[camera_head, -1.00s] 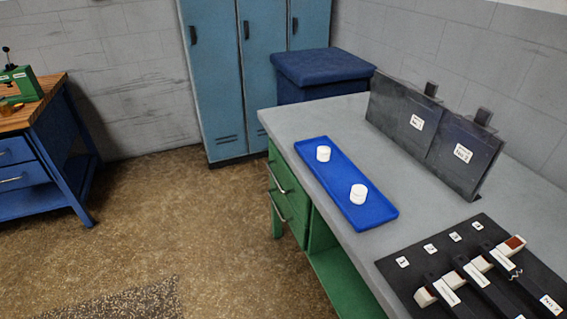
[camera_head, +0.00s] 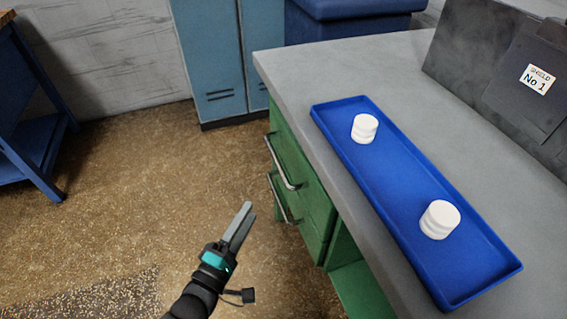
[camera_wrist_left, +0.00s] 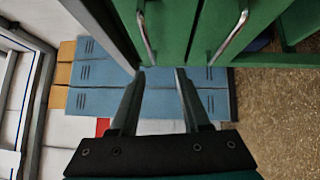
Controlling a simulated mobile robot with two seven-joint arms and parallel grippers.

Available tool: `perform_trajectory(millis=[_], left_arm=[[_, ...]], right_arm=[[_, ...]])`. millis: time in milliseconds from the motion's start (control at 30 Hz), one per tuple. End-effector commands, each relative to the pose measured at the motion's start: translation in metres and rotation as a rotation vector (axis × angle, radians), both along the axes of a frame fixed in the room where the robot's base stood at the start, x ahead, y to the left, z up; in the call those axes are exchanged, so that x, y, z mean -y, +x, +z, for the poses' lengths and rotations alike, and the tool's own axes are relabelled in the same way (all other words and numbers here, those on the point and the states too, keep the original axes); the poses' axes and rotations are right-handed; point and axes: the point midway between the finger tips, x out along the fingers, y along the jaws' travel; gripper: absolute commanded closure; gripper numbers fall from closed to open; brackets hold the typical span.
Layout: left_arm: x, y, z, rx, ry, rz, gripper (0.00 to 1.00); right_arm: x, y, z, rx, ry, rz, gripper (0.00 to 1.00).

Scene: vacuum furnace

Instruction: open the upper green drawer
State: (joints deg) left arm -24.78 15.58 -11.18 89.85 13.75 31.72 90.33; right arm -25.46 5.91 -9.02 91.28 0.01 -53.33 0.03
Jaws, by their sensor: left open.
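The upper green drawer (camera_head: 294,146) is under the grey worktop and looks shut. Its metal bar handle (camera_head: 281,164) faces left. The lower green drawer (camera_head: 308,222) has a similar handle (camera_head: 280,200). My left gripper (camera_head: 247,206) is open and empty, left of the handles and apart from them. In the left wrist view its fingers (camera_wrist_left: 160,72) show with a gap between them. The upper drawer's handle (camera_wrist_left: 147,35) lies just beyond the fingertips, and the lower drawer's handle (camera_wrist_left: 231,36) is further right. My right gripper is out of view.
A blue tray (camera_head: 385,190) with two white round pieces (camera_head: 365,128) (camera_head: 440,219) lies on the grey worktop (camera_head: 300,75). Dark shield plates (camera_head: 500,75) stand at the right. Blue lockers (camera_head: 212,60) stand behind. The floor left of the drawers is clear.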

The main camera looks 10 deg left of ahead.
Motion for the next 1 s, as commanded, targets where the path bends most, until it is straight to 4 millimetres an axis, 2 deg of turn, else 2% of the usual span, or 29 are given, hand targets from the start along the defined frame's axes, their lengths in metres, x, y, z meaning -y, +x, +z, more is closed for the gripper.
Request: perform_trajectory(millis=[100,267,700,1000], left_arm=[[0.001,0.002,0.011,0.042,-0.069,-0.008,0.53],[0.003,0.015,0.017,0.053,-0.088,-0.011,0.53],[0.018,0.095,0.026,0.052,-0.085,-0.011,0.53],[0.025,0.135,0.031,0.049,-0.085,-0.010,0.53]], right_arm=[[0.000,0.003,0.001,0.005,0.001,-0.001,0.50],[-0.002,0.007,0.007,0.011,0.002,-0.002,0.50],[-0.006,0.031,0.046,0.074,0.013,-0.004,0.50],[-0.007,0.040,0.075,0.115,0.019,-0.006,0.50]])
